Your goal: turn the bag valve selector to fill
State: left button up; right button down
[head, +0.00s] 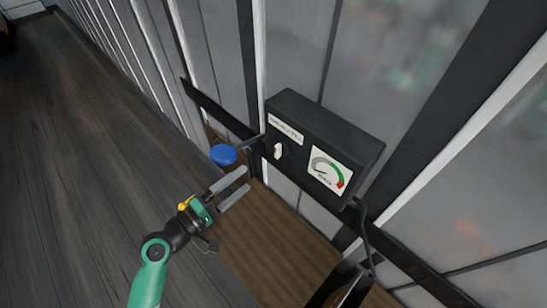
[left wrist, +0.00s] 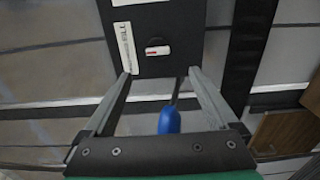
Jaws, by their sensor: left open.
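The selector (head: 278,151) is a small white knob with a red mark on the front of a black control box (head: 318,128). In the left wrist view the selector (left wrist: 157,50) shows just beyond and between the fingertips. A white label (head: 286,130) is above the selector in the head view; its text is too small to read surely. My left gripper (head: 246,178) is open and empty, its grey fingers pointing at the box, short of the selector and apart from it.
A blue round knob (head: 223,155) on a dark stem stands left of the box, close to my left fingers. A dial gauge (head: 330,172) with a green and red arc is right of the selector. A black cable (head: 365,240) hangs below the box. Grey panels form the wall behind.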

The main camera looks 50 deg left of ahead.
aim_at(275, 153)
pick_arm(q)
jog(key=w+p, duration=0.1)
jog(key=w, duration=0.5)
jog(key=w+p, duration=0.1)
jog(key=w, duration=0.4)
jog(key=shift+w+a+r, duration=0.15)
jog(key=shift+w+r, duration=0.05)
jog(key=shift+w, duration=0.2)
jog(key=c, duration=1.4)
jog(key=shift+o, duration=0.2)
